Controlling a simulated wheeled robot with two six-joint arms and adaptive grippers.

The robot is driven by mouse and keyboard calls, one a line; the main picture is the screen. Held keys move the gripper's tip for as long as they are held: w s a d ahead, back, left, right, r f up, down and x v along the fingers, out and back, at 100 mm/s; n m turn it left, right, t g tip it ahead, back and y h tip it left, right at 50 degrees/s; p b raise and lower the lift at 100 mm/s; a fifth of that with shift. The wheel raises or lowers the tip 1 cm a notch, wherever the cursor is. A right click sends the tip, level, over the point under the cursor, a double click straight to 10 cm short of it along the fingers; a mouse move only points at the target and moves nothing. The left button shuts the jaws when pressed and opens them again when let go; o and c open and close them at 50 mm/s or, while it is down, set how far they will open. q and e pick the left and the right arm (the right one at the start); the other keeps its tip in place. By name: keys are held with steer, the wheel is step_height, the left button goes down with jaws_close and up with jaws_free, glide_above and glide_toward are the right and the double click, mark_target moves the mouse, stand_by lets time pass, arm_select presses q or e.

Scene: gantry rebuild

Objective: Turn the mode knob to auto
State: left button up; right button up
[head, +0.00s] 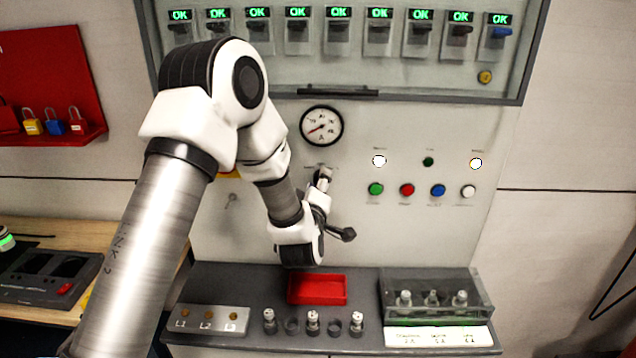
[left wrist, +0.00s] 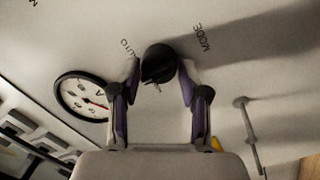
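The mode knob (left wrist: 158,64) is round and black, on the pale panel in the left wrist view. The word AUTO is printed to its left in that view and MODE to its right. Another short label beside the knob is mostly hidden. My left gripper (left wrist: 161,72) has one finger on each side of the knob, and the fingers stand apart. I cannot tell whether either finger touches it, or exactly where its pointer faces. In the head view my left gripper (head: 323,178) is at the panel below the gauge and hides the knob. My right gripper is not in view.
A round gauge (head: 321,125) is just above my left gripper. Lamps and coloured buttons (head: 407,190) are to the right. Below, a grey counter holds a red tray (head: 318,289) and a clear bin (head: 432,294) of small parts. A hook (left wrist: 246,125) sticks out nearby.

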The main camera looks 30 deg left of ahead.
arm_select(q)
steer(key=c, duration=0.5)
steer(key=shift+o, duration=0.2)
steer(key=shift+m, duration=0.4)
steer(key=shift+d+m+g, duration=0.1)
steer(key=shift+m+g, duration=0.1)
steer(key=shift+m, duration=1.75)
steer(key=shift+d+m+g, duration=0.1)
steer(key=shift+m+g, duration=0.1)
steer(key=shift+m, duration=1.75)
steer(key=o, duration=1.1)
steer(key=shift+o, duration=0.2)
steer(key=shift+w+f, duration=0.1)
steer(key=shift+w, duration=0.1)
